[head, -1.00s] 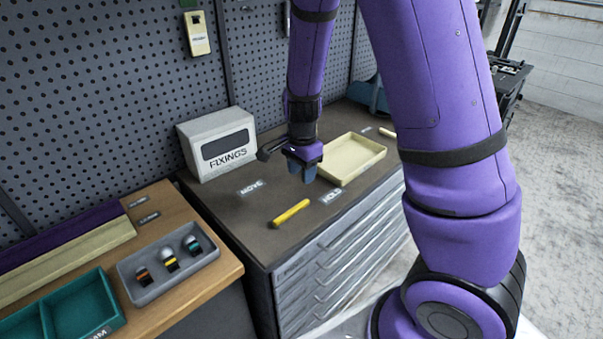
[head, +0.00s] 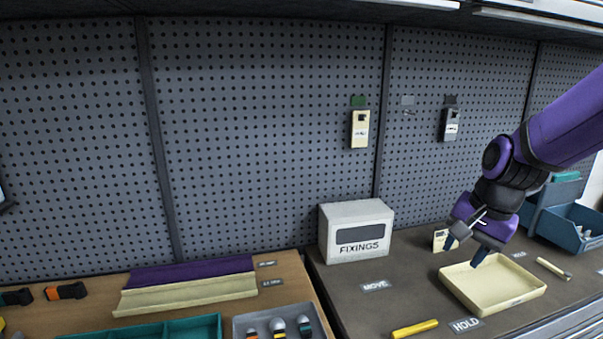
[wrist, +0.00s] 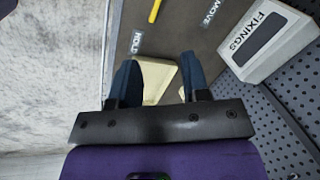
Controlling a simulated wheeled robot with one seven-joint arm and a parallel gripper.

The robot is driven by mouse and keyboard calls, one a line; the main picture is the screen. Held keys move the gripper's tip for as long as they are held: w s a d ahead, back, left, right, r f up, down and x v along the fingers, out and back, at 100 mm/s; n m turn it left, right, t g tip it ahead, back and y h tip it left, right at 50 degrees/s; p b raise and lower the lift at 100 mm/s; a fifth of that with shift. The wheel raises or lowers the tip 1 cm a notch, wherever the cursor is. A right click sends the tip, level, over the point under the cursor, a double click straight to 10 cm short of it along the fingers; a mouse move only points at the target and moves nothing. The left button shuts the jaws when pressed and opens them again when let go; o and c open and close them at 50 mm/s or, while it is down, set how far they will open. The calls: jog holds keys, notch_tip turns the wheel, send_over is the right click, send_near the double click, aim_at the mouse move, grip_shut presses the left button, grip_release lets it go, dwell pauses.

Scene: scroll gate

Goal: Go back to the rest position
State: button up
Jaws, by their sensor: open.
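My gripper (head: 467,245) is open and empty at the right in the head view. Its blue fingers hang over the left part of the cream tray (head: 510,299). In the wrist view the gripper (wrist: 160,75) has its fingers spread apart, with the cream tray (wrist: 153,72) seen between and beyond them. My purple arm reaches in from the right edge of the head view.
The FIXINGS box (head: 357,233) stands left of my gripper against the pegboard (head: 265,120). A yellow stick (head: 415,329) lies near the HOLD label, and a pale stick (head: 553,269) lies right of the tray. A blue bin (head: 572,225) stands at the far right. Bare counter surrounds the MOVE label.

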jog(key=s+r+n+t+h, duration=0.1)
jog(key=s+r+n+t, duration=0.2)
jog(key=s+r+n, duration=0.5)
jog(key=shift+s+d+r+n+h, duration=0.4)
jog(key=shift+s+r, duration=1.6)
jog(key=shift+s, duration=2.05)
